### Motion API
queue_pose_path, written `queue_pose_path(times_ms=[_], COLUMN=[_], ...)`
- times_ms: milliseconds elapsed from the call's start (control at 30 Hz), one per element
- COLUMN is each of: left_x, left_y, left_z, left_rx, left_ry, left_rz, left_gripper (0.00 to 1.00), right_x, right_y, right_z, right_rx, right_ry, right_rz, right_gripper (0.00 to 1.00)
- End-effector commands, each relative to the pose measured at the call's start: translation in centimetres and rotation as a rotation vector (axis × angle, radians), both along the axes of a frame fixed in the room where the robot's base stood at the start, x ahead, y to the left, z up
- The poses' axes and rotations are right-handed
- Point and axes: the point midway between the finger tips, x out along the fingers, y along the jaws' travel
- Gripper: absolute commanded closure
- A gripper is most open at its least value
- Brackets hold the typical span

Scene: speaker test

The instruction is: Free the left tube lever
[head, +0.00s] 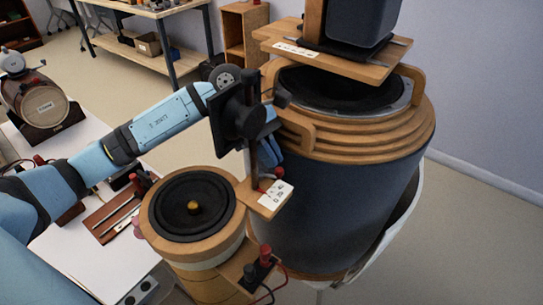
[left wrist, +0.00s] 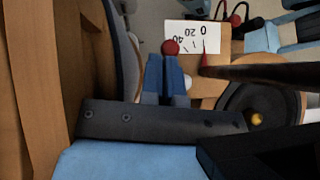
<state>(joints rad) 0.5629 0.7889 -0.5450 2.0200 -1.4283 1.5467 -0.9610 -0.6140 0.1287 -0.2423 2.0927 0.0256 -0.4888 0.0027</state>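A small red knob (head: 279,172) shows by a white scale card (head: 274,197) on a wooden bracket beside the round wooden speaker drum. I take it for the lever's end; its stem is hidden. In the left wrist view, the red knob (left wrist: 171,47) sits right at the tips of my left gripper (left wrist: 166,60), against the numbered card (left wrist: 192,36). The two blue fingers are close together, pointing down at the bracket in the head view (head: 270,162). Whether they clasp the knob is unclear. A thin red pointer (left wrist: 204,57) lies on the card. My right gripper is not in view.
A large dark drum (head: 330,205) with stacked wooden rings stands close at the right of my left gripper. The speaker cone (head: 192,205) lies at its lower left. Red and black terminals (head: 262,262) with wires stand in front. A white table (head: 85,255) is at left.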

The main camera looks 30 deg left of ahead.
Motion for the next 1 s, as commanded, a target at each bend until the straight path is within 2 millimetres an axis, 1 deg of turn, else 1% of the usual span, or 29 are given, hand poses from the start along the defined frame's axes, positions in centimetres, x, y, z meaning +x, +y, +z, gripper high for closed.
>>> queue_pose_path(times_ms=[33, 133, 367, 433, 500, 800, 1000], left_x=[0.0, 0.0, 0.0, 0.3, 0.6, 2.1, 2.8], left_y=[0.3, 0.8, 1.0, 1.8, 2.7, 7.4, 9.3], left_z=[-0.4, -0.3, 0.0, 0.8, 1.8, 6.8, 8.8], left_rx=[0.004, 0.004, 0.003, 0.005, 0.005, 0.005, 0.003], left_ry=[0.002, 0.001, 0.0, -0.002, -0.002, -0.001, 0.001], left_rz=[0.001, 0.001, 0.0, 0.002, 0.002, 0.002, 0.001], left_gripper=[1.0, 1.0, 1.0, 1.0, 1.0, 1.0, 1.0], right_x=[0.1, 0.1, 0.3, 0.4, 0.5, 0.4, 0.4], right_y=[0.0, -0.1, 0.0, 0.1, 0.1, 0.2, 0.2], right_z=[-0.4, -0.7, -0.4, 0.2, 0.3, 0.2, 0.1], right_rx=[0.0, -0.001, -0.004, -0.001, 0.0, 0.0, -0.001], right_ry=[-0.001, -0.001, -0.007, -0.017, -0.021, -0.019, -0.017], right_rz=[-0.001, 0.0, 0.0, 0.001, 0.001, 0.002, 0.003], right_gripper=[0.55, 0.55, 0.55, 0.55, 0.55, 0.55, 0.55])
